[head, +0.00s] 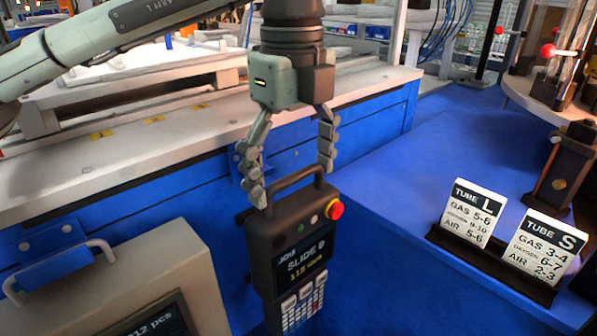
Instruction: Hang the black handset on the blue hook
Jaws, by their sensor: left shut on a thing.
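The black handset (290,245) hangs upright below my left gripper (294,190), with its screen, red button and keypad facing me. My left gripper points down with its fingers on the handset's top handle (293,179), shut on it. A blue plate (283,160) on the blue panel shows behind the fingers and looks like the blue hook's mount. The hook itself is mostly hidden by the gripper and handset, and I cannot tell whether the handle touches it. My right gripper is not in view.
Two tube cards stand in a black holder (490,264) on the blue surface at right. The blue surface (400,170) between is clear.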

